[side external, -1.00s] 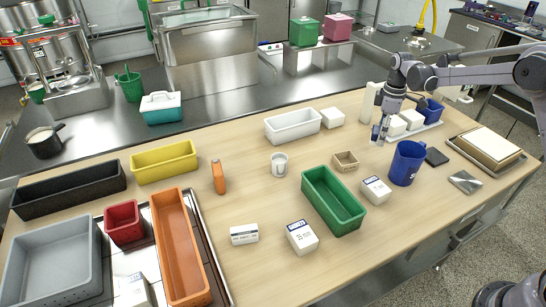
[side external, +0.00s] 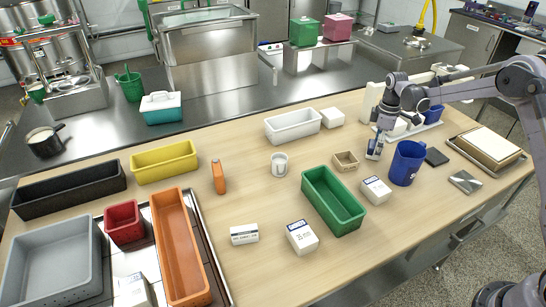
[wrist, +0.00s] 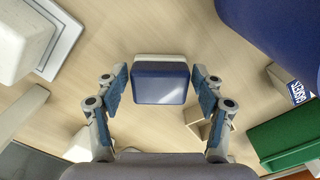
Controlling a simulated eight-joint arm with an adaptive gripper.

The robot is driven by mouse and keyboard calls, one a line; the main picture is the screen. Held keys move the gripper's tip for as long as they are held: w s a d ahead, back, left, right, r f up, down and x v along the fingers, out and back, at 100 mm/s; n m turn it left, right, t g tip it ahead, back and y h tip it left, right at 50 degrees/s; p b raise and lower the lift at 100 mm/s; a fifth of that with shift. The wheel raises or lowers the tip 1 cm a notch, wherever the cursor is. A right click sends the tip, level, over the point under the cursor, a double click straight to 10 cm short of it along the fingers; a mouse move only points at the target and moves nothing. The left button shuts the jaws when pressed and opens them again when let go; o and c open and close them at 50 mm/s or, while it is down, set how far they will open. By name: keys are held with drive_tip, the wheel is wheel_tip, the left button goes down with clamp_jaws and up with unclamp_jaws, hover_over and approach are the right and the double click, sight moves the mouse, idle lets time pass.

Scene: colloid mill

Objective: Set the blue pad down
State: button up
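The blue pad (wrist: 160,84) shows in the wrist view as a block with a blue face and a pale far edge. It lies between the two fingers of my gripper (wrist: 160,88), with a narrow strip of table visible on each side, so the fingers look apart from it. In the side view my gripper (side external: 376,146) points down, low over the wooden table, left of the blue jug (side external: 406,163). The pad is small and partly hidden by the fingers there. Its contact with the table is hard to make out.
A small wooden box (side external: 346,161) stands close on the left, and a white carton (side external: 375,190) stands in front. A green bin (side external: 333,201) lies farther left. White containers stand on a pale tray (side external: 428,128) behind. Bare wood (side external: 260,200) lies left of the green bin.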

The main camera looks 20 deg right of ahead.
idle(0.3)
drive_tip(key=s+a+r+m+t, duration=0.1)
drive_tip(key=s+a+r, duration=0.1)
drive_tip(key=r, duration=0.7)
drive_tip(key=s+a+r+m+t, duration=0.1)
drive_tip(key=s+a+r, duration=0.2)
drive_tip(key=r, duration=0.6)
drive_tip(key=s+a+m+t, duration=0.1)
drive_tip(key=s+a+m, duration=0.1)
drive_tip(key=s, duration=0.4)
drive_tip(key=s+a+m+t, duration=0.2)
drive_tip(key=s+a, duration=0.3)
drive_tip(key=s, duration=0.2)
drive_tip(key=s+a+f+m+t, duration=0.1)
drive_tip(key=s+a+m+t, duration=0.1)
drive_tip(key=s, duration=0.5)
drive_tip(key=shift+a+m, duration=0.5)
drive_tip(key=shift+a, duration=0.35)
